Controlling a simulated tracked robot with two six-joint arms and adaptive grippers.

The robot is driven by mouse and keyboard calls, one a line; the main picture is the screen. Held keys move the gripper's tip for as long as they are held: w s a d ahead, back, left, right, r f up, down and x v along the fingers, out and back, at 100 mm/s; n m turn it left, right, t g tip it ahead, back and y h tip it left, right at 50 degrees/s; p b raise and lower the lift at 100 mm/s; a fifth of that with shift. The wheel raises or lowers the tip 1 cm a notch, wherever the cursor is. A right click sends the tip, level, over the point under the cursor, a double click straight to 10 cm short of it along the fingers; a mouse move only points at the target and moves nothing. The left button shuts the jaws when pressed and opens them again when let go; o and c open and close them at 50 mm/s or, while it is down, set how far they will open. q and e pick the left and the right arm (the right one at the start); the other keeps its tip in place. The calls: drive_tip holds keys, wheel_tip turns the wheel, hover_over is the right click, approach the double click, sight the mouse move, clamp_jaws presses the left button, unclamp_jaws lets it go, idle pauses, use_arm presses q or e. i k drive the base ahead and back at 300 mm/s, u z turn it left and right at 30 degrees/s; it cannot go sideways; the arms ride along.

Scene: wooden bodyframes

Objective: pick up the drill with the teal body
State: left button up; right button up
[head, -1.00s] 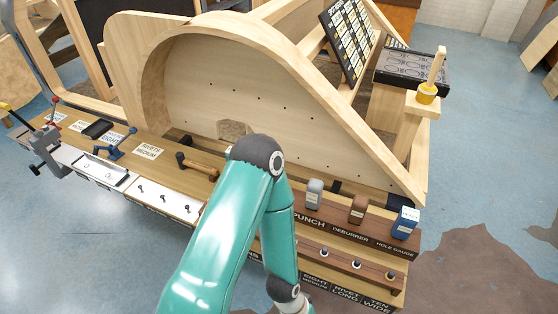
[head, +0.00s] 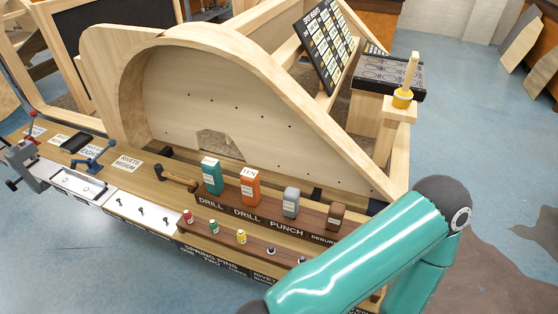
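The drill with the teal body (head: 212,176) stands upright in the tool rack (head: 225,203), at the left end of its row, above a label reading DRILL. An orange-bodied tool (head: 250,187) stands just right of it, also above a DRILL label. A teal arm of mine fills the lower right of the head view, apart from the teal drill. Neither gripper shows in the head view.
A grey tool (head: 291,202) and a brown tool (head: 336,216) stand further right in the rack. Small colored pins (head: 213,227) line the lower step. A wooden-handled hammer (head: 178,178) lies left of the teal drill. A curved wooden frame (head: 230,80) rises behind.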

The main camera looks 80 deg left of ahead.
sight(211, 166)
drive_tip(key=u, duration=0.35)
drive_tip(key=i, duration=0.15)
drive_tip(key=z, duration=1.4)
drive_tip(key=k, duration=1.6)
drive_tip(key=u, duration=0.8)
drive_tip(key=k, duration=1)
drive_tip(key=u, duration=0.5)
